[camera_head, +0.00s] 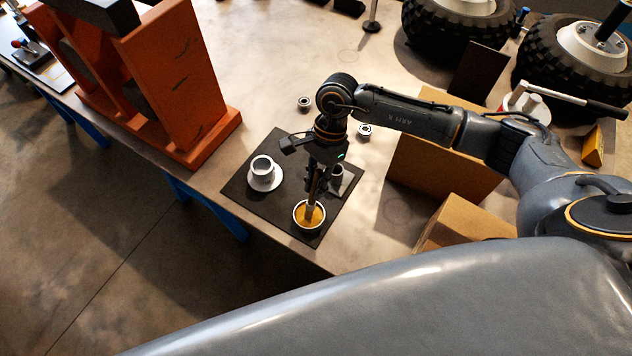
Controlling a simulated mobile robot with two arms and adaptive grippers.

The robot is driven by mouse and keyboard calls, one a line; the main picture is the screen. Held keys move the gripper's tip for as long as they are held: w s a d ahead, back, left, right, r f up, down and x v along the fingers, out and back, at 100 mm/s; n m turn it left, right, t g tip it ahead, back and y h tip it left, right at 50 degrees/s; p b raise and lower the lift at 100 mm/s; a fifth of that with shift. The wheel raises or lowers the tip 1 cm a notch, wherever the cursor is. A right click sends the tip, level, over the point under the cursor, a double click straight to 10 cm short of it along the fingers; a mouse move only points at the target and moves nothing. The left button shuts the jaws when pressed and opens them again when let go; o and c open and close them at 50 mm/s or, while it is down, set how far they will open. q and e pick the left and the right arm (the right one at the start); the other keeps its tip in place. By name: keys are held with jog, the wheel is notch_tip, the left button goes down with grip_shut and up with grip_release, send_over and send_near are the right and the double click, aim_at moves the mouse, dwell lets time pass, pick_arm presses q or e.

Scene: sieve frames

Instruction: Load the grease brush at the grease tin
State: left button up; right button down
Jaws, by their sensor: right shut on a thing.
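The grease tin (298,223) is a small round tin with a pale rim and yellow-orange grease inside. It sits at the near corner of a dark mat (262,207) on the table. My right gripper (316,183) points down just above the tin and is shut on the grease brush (311,201). The brush is close to upright, and its lower end is inside the tin's opening, at the grease. How deep the bristles sit and how much grease they carry cannot be made out. My left gripper is not in view.
A white cup on a saucer (263,168) stands left on the mat. A grey holder (338,183) stands right behind the gripper. Small metal rings (304,103) lie behind. Cardboard boxes (465,226) are at right, an orange frame (175,75) at left, tyres (455,28) at the back.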

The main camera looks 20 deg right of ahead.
jog(key=shift+s+f, duration=0.1)
dwell(0.5)
jog(key=shift+r+p, duration=0.5)
jog(key=shift+r, duration=0.6)
jog(key=shift+r+p, duration=0.95)
jog(key=shift+r, duration=1.55)
